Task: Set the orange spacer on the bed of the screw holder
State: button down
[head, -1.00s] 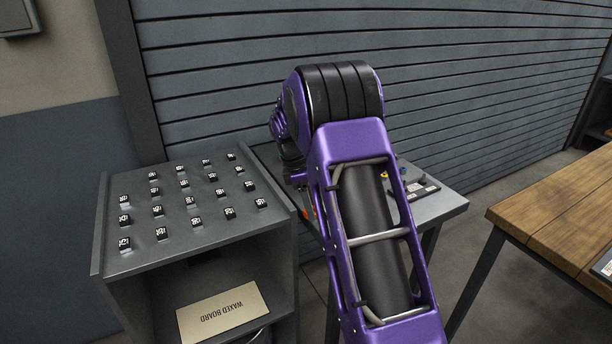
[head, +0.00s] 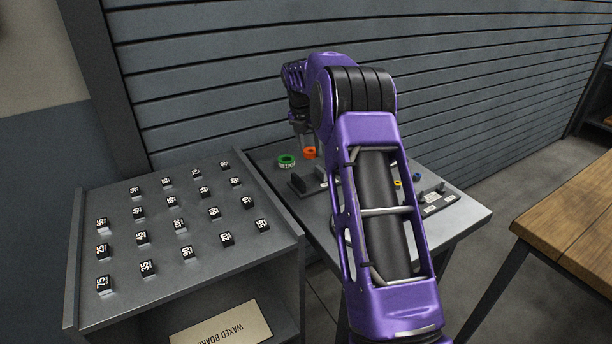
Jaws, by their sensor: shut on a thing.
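The orange spacer (head: 309,153) is a small ring in the head view, at the lower end of my gripper (head: 303,143), over the back of the grey table. My gripper points down and is shut on it; the fingertips are small and partly hard to make out. A dark low fixture with upright blocks (head: 299,184) stands on the table in front of the spacer and looks like the screw holder. Its right part is hidden behind my arm, and its bed is not clearly visible.
A green ring (head: 287,161) lies just left of the spacer. Yellow (head: 397,184) and blue (head: 417,177) pieces and a labelled plate (head: 437,200) are at the right. A cabinet with several numbered cubes (head: 180,225) adjoins at left; a wooden table (head: 570,225) stands right.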

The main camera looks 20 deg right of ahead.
aim_at(311, 182)
notch_tip(311, 182, down, 10)
jog(key=shift+r+b, duration=0.1)
jog(key=shift+b, duration=0.35)
jog(key=shift+f, duration=0.2)
jog(key=c, duration=0.5)
grip_release()
jog(key=shift+c, duration=0.2)
jog(key=shift+r, duration=0.15)
jog(key=v, duration=1.2)
jog(key=shift+p, duration=0.4)
jog(key=shift+r, duration=0.1)
